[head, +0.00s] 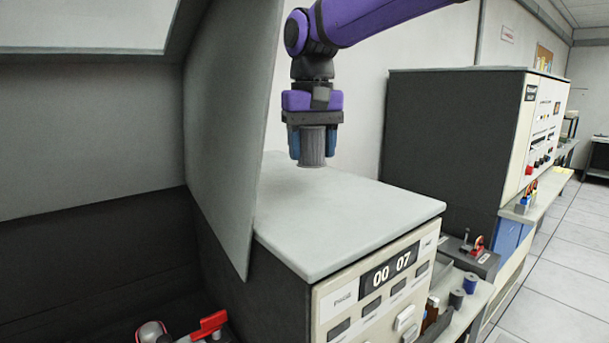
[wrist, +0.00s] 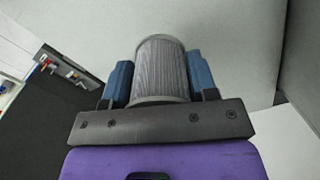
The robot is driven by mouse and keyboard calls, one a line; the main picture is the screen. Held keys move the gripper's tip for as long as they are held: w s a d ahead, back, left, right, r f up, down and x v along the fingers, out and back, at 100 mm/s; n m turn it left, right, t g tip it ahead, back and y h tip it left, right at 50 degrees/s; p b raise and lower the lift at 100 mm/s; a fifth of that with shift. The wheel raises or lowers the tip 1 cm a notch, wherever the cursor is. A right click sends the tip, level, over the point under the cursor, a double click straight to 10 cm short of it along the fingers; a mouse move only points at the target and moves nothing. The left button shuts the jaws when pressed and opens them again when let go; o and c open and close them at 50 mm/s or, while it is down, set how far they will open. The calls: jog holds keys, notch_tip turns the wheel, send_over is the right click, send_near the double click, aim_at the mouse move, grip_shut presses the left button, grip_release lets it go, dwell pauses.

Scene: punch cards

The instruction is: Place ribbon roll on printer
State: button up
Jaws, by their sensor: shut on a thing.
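My gripper (head: 313,147) is shut on a grey ribbed ribbon roll (head: 312,150), with a blue finger on each side of it. The roll hangs upright over the light grey top of the printer (head: 350,215), towards its back. I cannot tell for sure whether its lower end touches the top. The wrist view shows the roll (wrist: 160,70) between the blue fingers (wrist: 160,82). The printer's cream front has a counter reading 00 07.
A grey slanted panel (head: 230,120) stands close on the left of my gripper. A dark cabinet (head: 450,130) with a cream control face is at the right. Dark spools (head: 457,298) sit on a low shelf at the front right. The printer top is otherwise clear.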

aim_at(312, 192)
jog(key=shift+f, duration=2.5)
jog(key=shift+f, duration=0.1)
jog(key=o, duration=1)
